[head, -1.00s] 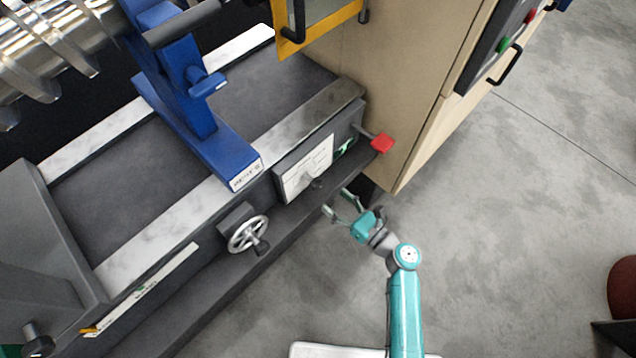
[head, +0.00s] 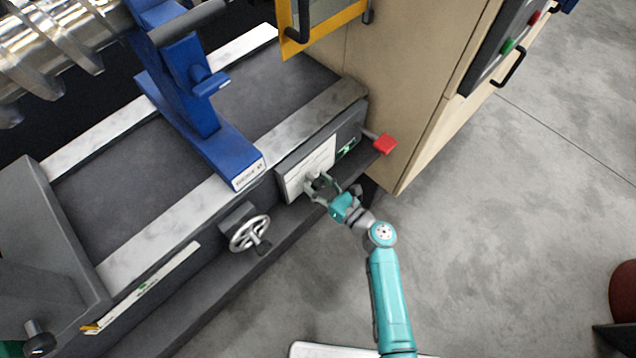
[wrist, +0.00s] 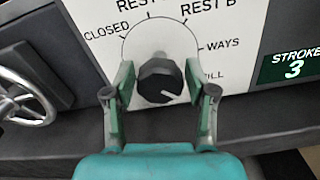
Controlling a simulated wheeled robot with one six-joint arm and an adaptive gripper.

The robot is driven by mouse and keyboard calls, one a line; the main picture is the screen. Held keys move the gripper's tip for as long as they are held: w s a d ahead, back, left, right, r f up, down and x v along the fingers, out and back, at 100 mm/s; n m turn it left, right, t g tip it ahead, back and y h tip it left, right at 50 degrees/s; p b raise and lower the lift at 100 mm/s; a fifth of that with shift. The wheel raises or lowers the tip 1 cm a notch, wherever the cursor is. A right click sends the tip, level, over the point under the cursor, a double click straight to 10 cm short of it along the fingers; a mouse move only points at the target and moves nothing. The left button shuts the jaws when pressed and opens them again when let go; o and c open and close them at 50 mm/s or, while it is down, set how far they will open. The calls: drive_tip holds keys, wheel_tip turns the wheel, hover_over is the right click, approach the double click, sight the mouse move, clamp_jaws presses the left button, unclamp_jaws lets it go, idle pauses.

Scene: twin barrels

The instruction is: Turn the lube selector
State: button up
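The lube selector is a black round knob (wrist: 160,82) on a white dial plate (wrist: 228,22) in the wrist view. The plate reads CLOSED, REST, REST B, WAYS and a partly hidden label ending in ILL. A pale mark on the knob points to the lower right. My gripper (wrist: 160,100) is open, with one finger on each side of the knob and gaps visible between. In the head view, my gripper (head: 322,184) is at the dial plate (head: 309,165) and partly covers the knob.
A silver handwheel (head: 249,233) sits left of the plate and also shows in the wrist view (wrist: 25,82). A green STROKE 3 label (wrist: 290,65) is at the right. A red-tipped lever (head: 384,145) sticks out nearby. Open grey floor (head: 520,230) lies to the right.

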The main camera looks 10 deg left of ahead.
drive_tip(key=c, duration=0.7)
